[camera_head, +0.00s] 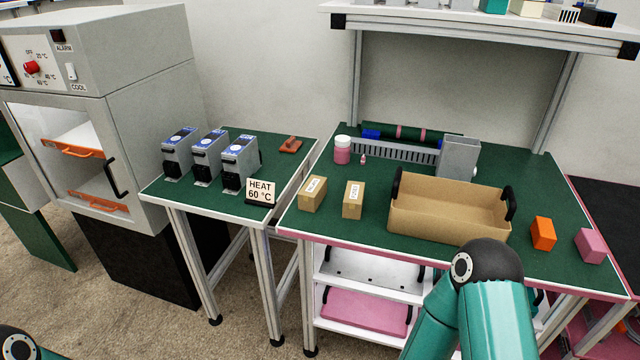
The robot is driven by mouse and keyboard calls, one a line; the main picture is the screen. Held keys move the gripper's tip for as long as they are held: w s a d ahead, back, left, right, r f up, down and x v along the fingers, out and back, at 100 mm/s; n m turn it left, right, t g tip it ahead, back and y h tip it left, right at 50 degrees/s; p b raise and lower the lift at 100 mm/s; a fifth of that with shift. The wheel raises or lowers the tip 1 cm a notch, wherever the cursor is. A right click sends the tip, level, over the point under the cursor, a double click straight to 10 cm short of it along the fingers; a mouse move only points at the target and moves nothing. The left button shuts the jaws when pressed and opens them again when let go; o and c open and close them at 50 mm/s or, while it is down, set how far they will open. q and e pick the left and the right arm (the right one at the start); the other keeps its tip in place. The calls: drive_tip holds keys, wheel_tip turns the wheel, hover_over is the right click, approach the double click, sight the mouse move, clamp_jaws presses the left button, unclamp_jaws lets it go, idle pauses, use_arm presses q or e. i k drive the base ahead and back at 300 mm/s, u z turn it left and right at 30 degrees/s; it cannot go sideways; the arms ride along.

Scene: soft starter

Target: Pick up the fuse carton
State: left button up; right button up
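Two small brown cartons with white labels stand on the green worktop left of the big open tan box. The left carton (312,194) sits nearer the worktop's left edge. The right carton (353,200) stands a short gap away from it. The label print is too small to read surely, so I cannot tell which one is the fuse carton. Both cartons stand free, with nothing touching them. Neither of my grippers is in view; only parts of my arms show at the bottom left and bottom right of centre.
The open tan box (447,222) with black handles fills the middle. An orange block (543,233) and a pink block (590,245) lie right. A pink jar (342,152) and a grey bin (459,158) stand behind. The left table holds three grey units and a heat sign (260,191).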

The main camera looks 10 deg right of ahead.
sight(352, 207)
drive_tip(key=z, duration=0.05)
drive_tip(key=i, duration=1)
drive_tip(key=z, duration=0.5)
